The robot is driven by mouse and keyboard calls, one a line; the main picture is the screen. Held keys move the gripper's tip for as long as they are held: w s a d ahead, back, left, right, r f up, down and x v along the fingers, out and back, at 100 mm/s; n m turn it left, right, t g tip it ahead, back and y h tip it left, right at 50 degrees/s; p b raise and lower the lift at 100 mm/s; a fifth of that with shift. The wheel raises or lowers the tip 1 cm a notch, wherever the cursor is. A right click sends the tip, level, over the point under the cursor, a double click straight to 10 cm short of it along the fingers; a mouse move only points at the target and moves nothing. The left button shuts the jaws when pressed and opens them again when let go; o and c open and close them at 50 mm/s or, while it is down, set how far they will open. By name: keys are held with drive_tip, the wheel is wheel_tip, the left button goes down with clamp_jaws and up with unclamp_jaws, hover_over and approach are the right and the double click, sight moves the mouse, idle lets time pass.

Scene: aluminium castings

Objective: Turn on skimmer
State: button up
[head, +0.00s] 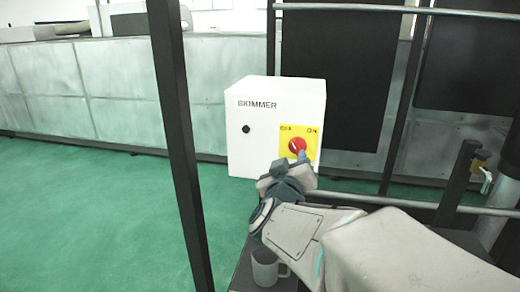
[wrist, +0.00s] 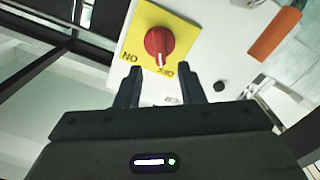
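The white skimmer box (head: 250,150) stands behind the rail frame, lettered "SKIMMER". A yellow plate (head: 312,150) on its front carries a red rotary knob (head: 297,145) and the words OFF and ON. In the wrist view the red knob (wrist: 158,42) sits on the yellow plate (wrist: 185,38), and its white mark points towards OFF. My gripper (head: 301,158) is just below the knob in the head view and partly covers the plate's lower edge. In the wrist view my gripper (wrist: 160,78) is open and empty. Its fingertips lie just short of the knob; contact does not show.
A dark upright post (head: 178,150) stands left of the box. Black panels (head: 340,80) and metal rails (head: 360,8) are to the right. A grey mug (head: 265,268) is below my arm. An orange piece (wrist: 274,34) shows in the wrist view. Green floor (head: 90,220) is clear at left.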

sight(295, 149)
drive_tip(key=shift+x, duration=2.85)
clamp_jaws()
